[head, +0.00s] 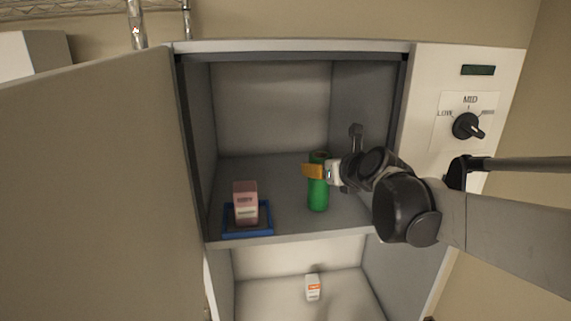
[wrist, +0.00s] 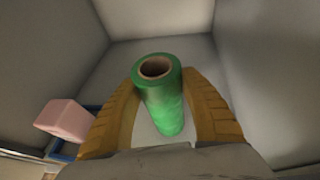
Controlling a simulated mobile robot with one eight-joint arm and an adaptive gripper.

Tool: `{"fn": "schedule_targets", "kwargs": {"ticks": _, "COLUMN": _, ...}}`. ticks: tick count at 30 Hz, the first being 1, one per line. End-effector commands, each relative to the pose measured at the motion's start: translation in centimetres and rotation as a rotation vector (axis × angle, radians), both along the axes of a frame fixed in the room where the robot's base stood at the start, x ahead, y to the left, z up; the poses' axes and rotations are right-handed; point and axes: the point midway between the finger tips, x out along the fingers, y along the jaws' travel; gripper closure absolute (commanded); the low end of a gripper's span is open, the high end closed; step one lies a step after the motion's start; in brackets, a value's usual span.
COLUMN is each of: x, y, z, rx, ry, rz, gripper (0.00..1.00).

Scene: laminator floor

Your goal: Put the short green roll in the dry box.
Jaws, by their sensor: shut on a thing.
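The green roll (head: 318,194) stands about upright inside the upper compartment of the open box (head: 290,241). It has a brown hollow core at its top, seen in the wrist view (wrist: 163,105). My gripper (head: 314,171) has its yellow fingers around the roll's upper part and is shut on it. In the wrist view the fingers (wrist: 165,112) lie on both sides of the roll. I cannot tell whether the roll's bottom touches the shelf.
A pink carton (head: 246,203) stands in a blue tray (head: 248,233) left of the roll. A small white and orange container (head: 313,287) stands in the lower compartment. The open door (head: 95,190) fills the left. A dial panel (head: 467,127) is at the right. Shelf space behind the roll is clear.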

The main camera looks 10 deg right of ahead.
Motion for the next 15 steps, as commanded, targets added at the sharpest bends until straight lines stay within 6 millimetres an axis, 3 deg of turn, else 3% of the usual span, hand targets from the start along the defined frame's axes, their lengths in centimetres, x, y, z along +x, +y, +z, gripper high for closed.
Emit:
{"fn": "schedule_targets", "kwargs": {"ticks": 11, "x": -0.01, "y": -0.02, "z": -0.58, "rx": 0.000, "ry": 0.000, "rz": 0.000, "gripper": 0.92}}
{"fn": "schedule_targets", "kwargs": {"ticks": 12, "x": -0.01, "y": -0.01, "z": -0.53, "rx": 0.000, "ry": 0.000, "rz": 0.000, "gripper": 0.42}}
{"fn": "schedule_targets", "kwargs": {"ticks": 13, "x": -0.01, "y": -0.01, "z": -0.49, "rx": 0.000, "ry": 0.000, "rz": 0.000, "gripper": 0.32}}
{"fn": "schedule_targets", "kwargs": {"ticks": 15, "x": -0.01, "y": -0.02, "z": -0.47, "rx": 0.000, "ry": 0.000, "rz": 0.000, "gripper": 0.30}}
